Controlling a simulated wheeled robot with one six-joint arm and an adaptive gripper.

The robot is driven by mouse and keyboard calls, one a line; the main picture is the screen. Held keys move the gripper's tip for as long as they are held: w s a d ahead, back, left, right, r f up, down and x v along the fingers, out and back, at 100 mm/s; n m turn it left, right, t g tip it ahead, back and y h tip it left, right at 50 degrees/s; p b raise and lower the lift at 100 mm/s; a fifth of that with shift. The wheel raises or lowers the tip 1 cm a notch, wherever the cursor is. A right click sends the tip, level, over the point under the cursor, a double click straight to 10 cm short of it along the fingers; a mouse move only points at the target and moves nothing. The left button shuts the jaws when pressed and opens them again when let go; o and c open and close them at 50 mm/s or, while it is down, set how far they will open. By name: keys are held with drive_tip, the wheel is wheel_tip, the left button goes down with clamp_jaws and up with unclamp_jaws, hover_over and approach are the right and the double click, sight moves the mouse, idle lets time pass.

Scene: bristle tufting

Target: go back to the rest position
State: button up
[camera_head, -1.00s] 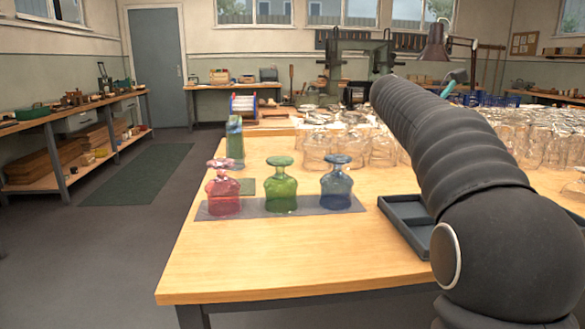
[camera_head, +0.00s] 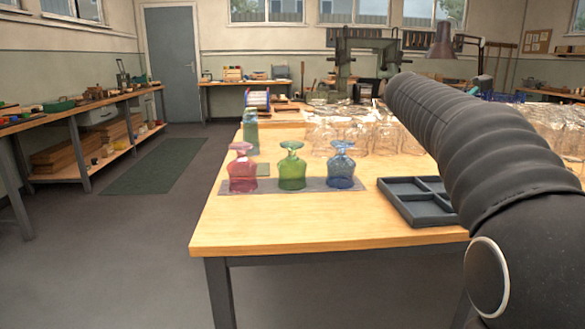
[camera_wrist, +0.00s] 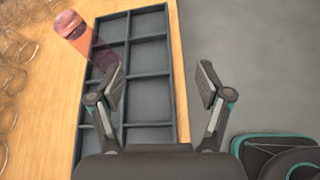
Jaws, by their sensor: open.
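My gripper (camera_wrist: 162,80) is open and empty in the wrist view, above a dark compartment tray (camera_wrist: 150,54). A reddish see-through object (camera_wrist: 80,32) overlaps the tray's upper left; I cannot tell if it stands in a compartment. In the head view my arm fills the right side and the gripper is out of sight. The tray (camera_head: 407,203) lies on the table right of three stemmed glasses, bowls down: red (camera_head: 242,172), green (camera_head: 291,170) and blue (camera_head: 341,170). They stand in a row on a grey mat (camera_head: 316,186).
The wooden table (camera_head: 290,232) carries many clear glasses (camera_head: 345,130) behind and right of the row. A blue-green bottle-like object (camera_head: 250,132) stands at its left edge. A shelved bench (camera_head: 85,115) lines the left wall.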

drive_tip(key=s+a+f+m+t+y, duration=0.3)
drive_tip(key=s+a+f+m+y, duration=0.9)
drive_tip(key=s+a+f+m, duration=0.5)
drive_tip(key=s+a+f, duration=0.6)
drive_tip(key=s+f, duration=0.2)
drive_tip(key=s, duration=0.1)
drive_tip(key=shift+s+f+t, duration=0.25)
drive_tip(key=shift+s+t, duration=0.1)
drive_tip(key=shift+t, duration=0.05)
drive_tip(key=shift+a, duration=0.1)
